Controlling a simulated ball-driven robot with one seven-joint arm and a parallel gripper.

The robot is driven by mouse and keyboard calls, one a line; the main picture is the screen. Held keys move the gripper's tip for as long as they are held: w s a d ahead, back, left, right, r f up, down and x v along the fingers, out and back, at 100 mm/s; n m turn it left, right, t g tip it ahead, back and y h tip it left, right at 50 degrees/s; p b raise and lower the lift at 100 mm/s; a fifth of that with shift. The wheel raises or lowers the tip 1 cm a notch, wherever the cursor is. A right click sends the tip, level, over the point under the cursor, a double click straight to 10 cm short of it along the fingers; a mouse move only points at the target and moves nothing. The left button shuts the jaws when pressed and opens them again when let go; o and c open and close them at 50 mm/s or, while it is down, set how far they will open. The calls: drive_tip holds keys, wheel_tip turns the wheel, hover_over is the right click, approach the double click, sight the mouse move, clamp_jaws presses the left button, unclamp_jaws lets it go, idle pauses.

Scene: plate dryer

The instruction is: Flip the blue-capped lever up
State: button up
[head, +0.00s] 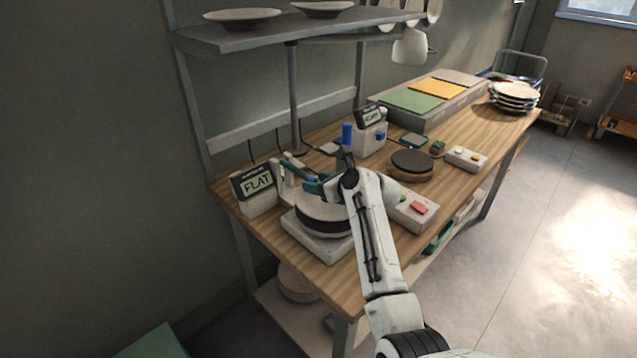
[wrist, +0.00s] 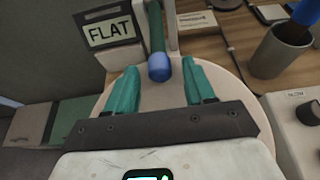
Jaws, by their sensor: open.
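The lever is a dark green bar with a rounded blue cap (wrist: 159,67) in the wrist view. It rises from a white upright bracket behind the round pale plate and leans toward my gripper (wrist: 158,85). My gripper is open, with one teal finger on each side of the cap and gaps between. In the head view my gripper (head: 312,184) is over the pale round plate (head: 325,207) at the near end of the bench. The lever's cap is hard to make out there behind the fingers.
A "FLAT" sign (head: 257,182) stands left of the lever. A grey cup (wrist: 272,55) with a blue handle is to the right. A control box with a red button (head: 418,208) sits at the bench's front edge. A shelf (head: 300,35) with plates hangs above.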

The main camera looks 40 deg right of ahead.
clamp_jaws()
idle(0.3)
idle(0.3)
